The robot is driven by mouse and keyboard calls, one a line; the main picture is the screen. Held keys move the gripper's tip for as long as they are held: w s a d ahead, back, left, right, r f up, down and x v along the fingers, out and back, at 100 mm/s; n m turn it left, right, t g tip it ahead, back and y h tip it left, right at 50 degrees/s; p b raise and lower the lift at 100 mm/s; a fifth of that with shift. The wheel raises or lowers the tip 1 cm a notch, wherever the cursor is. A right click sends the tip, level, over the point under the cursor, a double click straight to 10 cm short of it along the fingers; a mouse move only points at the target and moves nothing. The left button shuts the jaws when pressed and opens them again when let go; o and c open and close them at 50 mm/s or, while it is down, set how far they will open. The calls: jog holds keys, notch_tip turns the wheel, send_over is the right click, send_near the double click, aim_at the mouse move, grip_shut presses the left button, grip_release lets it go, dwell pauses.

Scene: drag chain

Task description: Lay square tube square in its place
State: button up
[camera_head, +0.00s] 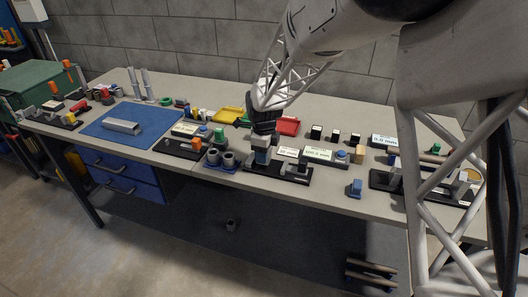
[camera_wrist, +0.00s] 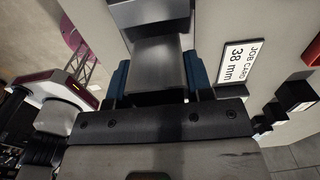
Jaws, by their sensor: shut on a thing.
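My gripper (camera_head: 261,156) is low over a black fixture (camera_head: 291,175) at the front middle of the bench. In the wrist view, the blue fingers of my gripper (camera_wrist: 156,78) are shut on a grey square-sided piece (camera_wrist: 158,62), seemingly the square tube square. A dark block-like part (camera_wrist: 150,12) lies just beyond the piece. I cannot tell whether the piece touches the fixture, as my fingers hide most of it in the head view. A pale angled metal part (camera_head: 295,169) sits on the fixture, right of my gripper.
A metal channel (camera_head: 122,126) lies on the blue mat (camera_head: 97,131). The bench's front edge is near.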

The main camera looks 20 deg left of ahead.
jog(key=shift+f, duration=1.05)
dwell(0.9)
jog(key=o, duration=1.1)
jog(key=shift+r, duration=3.9)
